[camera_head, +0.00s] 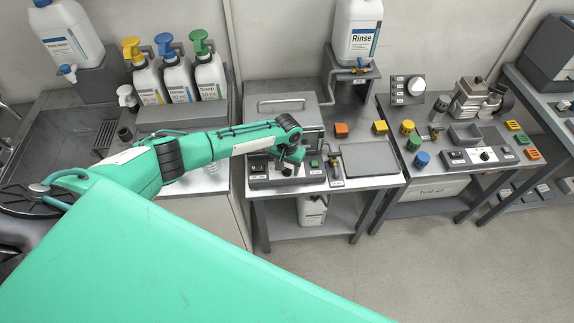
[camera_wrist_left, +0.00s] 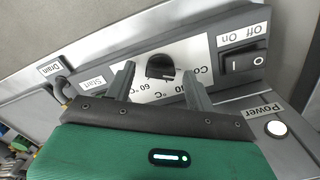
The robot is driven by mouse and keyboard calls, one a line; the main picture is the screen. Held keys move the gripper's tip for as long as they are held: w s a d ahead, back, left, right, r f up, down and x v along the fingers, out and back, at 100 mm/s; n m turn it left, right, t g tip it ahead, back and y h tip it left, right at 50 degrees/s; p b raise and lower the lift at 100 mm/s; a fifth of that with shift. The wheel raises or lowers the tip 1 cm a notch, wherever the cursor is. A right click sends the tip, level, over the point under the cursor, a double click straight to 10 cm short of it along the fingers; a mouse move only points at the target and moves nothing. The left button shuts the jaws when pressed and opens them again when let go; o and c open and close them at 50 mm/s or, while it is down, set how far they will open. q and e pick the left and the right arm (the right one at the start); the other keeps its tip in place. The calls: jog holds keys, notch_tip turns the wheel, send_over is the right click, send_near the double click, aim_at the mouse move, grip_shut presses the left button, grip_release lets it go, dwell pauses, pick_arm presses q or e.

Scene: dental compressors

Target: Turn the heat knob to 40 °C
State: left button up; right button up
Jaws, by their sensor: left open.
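The heat knob (camera_wrist_left: 160,65) is a black, rounded knob on a white dial plate in the left wrist view. Part of the plate's lettering shows, including "60 °C"; the gripper hides some of it, and I cannot read the knob's setting. My left gripper (camera_wrist_left: 159,72) is open, with one finger on each side of the knob; I cannot tell whether they touch it. In the head view my left gripper (camera_head: 295,155) is over the front panel of the middle bench's machine and hides the knob there.
Beside the dial are an on/off rocker switch (camera_wrist_left: 244,60), a round white Power lamp (camera_wrist_left: 277,128) and labels for Start (camera_wrist_left: 91,82) and Drain (camera_wrist_left: 50,69). A grey tray (camera_head: 370,159) lies right of the panel. A Rinse canister (camera_head: 357,30) stands behind.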

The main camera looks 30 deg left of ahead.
pick_arm(q)
jog(key=c, duration=1)
jog(key=shift+m, duration=0.3)
jog(key=m+b, duration=0.1)
jog(key=m, duration=0.4)
jog(key=shift+m, duration=0.3)
jog(key=m+b, duration=0.1)
jog(key=m, duration=0.4)
jog(key=shift+m, duration=0.3)
jog(key=o, duration=1)
